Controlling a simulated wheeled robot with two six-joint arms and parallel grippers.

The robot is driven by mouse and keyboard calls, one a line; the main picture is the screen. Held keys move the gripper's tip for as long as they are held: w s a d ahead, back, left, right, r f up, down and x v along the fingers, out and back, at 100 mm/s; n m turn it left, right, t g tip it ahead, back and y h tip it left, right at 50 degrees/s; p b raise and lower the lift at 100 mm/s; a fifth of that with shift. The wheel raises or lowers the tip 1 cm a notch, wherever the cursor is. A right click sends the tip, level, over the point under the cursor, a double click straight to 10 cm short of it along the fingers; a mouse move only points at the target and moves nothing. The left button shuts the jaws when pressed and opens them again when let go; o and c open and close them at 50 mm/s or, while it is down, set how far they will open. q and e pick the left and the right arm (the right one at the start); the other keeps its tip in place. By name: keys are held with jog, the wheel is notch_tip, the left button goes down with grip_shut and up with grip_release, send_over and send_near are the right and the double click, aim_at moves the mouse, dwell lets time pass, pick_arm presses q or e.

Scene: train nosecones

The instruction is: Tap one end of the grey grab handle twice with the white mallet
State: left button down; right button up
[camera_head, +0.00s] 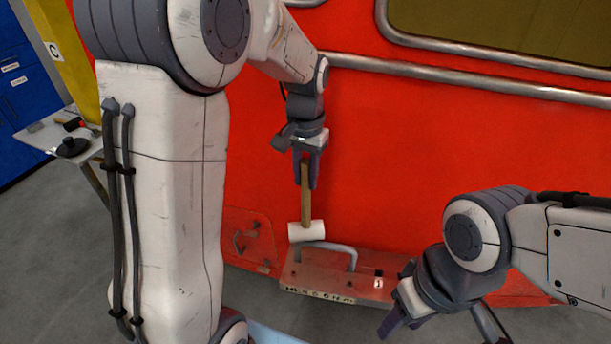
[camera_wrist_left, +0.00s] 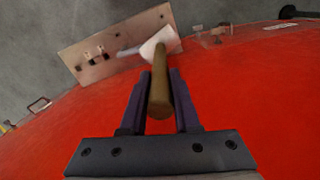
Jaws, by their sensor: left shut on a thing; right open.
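The white mallet (camera_head: 306,231) hangs head down on its wooden handle, which my left gripper (camera_head: 307,180) is shut on. In the left wrist view the mallet head (camera_wrist_left: 160,43) lies beyond my left gripper (camera_wrist_left: 159,98). The grey grab handle (camera_head: 330,247) is a bent bar on a reddish plate (camera_head: 313,277). The mallet head is right by the handle's left end; I cannot tell whether they touch. In the left wrist view the head partly covers that end of the handle (camera_wrist_left: 130,52). My right gripper (camera_head: 392,321) is open and empty, right of the plate.
The red train nose (camera_head: 400,160) fills the background, with a long metal rail (camera_head: 470,78) across it. A small table (camera_head: 45,136) with tools stands at the far left before a blue cabinet (camera_head: 25,95). Grey floor shows below.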

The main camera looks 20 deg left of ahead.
aim_at(306, 157)
pick_arm(q)
jog(key=shift+r+p, duration=1.8)
jog(key=shift+r, duration=0.45)
